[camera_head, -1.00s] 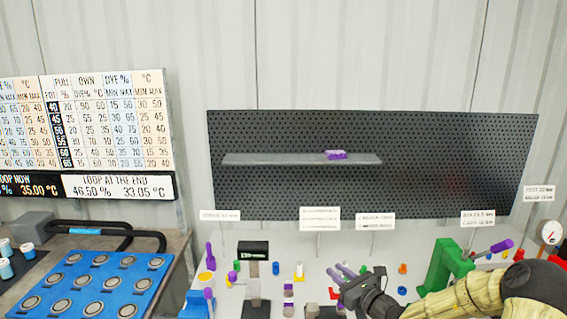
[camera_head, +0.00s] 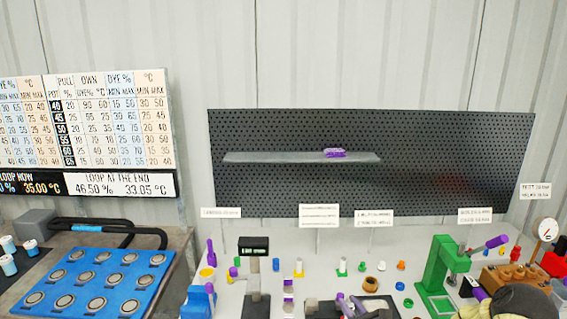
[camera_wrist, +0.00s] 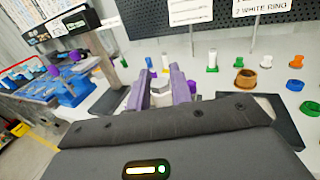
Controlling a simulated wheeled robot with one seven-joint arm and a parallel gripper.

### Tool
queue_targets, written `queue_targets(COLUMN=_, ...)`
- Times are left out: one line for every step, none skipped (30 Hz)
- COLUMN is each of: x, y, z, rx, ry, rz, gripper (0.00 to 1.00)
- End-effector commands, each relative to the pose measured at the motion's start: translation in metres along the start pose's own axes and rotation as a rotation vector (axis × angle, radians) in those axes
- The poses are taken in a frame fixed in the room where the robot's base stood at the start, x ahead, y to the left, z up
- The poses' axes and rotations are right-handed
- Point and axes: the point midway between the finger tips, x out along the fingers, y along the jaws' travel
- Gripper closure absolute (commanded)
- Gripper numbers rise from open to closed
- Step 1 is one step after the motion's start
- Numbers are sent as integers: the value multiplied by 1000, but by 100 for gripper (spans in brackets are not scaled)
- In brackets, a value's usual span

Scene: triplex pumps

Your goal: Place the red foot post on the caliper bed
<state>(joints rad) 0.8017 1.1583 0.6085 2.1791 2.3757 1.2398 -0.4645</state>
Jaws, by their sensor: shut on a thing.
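My gripper (camera_head: 350,303) is low at the bottom edge of the head view, over the bench. Its purple fingers (camera_wrist: 160,88) in the wrist view are shut on a pale grey post (camera_wrist: 160,96), taken as the red foot post. Its foot is hidden and I see no red on it. A black digital display (camera_head: 253,246) on a grey upright, likely the caliper, stands left of my gripper; the display also shows in the wrist view (camera_wrist: 62,26). I cannot make out its bed clearly.
White posts with green feet (camera_head: 342,267) and a yellow foot (camera_head: 299,269) stand behind my gripper. A brown ring (camera_head: 374,282) and small coloured rings lie to the right. A green press (camera_head: 442,268) stands further right, a blue rack (camera_head: 95,285) far left.

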Motion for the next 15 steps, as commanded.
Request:
queue_targets(x=-8, y=0, z=-15, rx=9, ry=5, rz=-32, gripper=100)
queue_targets(x=-12, y=-1, z=-23, rx=10, ry=6, rz=-55, gripper=100)
queue_targets(x=-18, y=-3, z=-33, rx=10, ry=6, rz=-85, gripper=100)
queue_targets(x=-22, y=-4, z=-41, rx=10, ry=6, rz=-107, gripper=100)
queue_targets(x=-27, y=-4, z=-48, rx=10, ry=6, rz=-129, gripper=100)
queue_targets(x=-33, y=-5, z=-57, rx=9, ry=6, rz=-157, gripper=100)
queue_targets(x=-37, y=-5, z=-63, rx=9, ry=6, rz=-176, gripper=100)
queue_targets(x=-41, y=-6, z=-69, rx=9, ry=5, rz=-195, gripper=100)
queue_targets(x=-46, y=-6, z=-76, rx=7, ry=5, rz=-219, gripper=100)
queue_targets(x=-50, y=-6, z=-81, rx=7, ry=4, rz=-236, gripper=100)
queue_targets(x=-54, y=-6, z=-86, rx=6, ry=5, rz=-251, gripper=100)
queue_targets(x=-58, y=-6, z=-92, rx=6, ry=5, rz=-270, gripper=100)
queue_targets(x=-62, y=-6, z=-97, rx=6, ry=4, rz=-284, gripper=100)
queue_targets(x=-65, y=-6, z=-101, rx=5, ry=4, rz=-297, gripper=100)
queue_targets(x=-70, y=-6, z=-106, rx=6, ry=4, rz=-313, gripper=100)
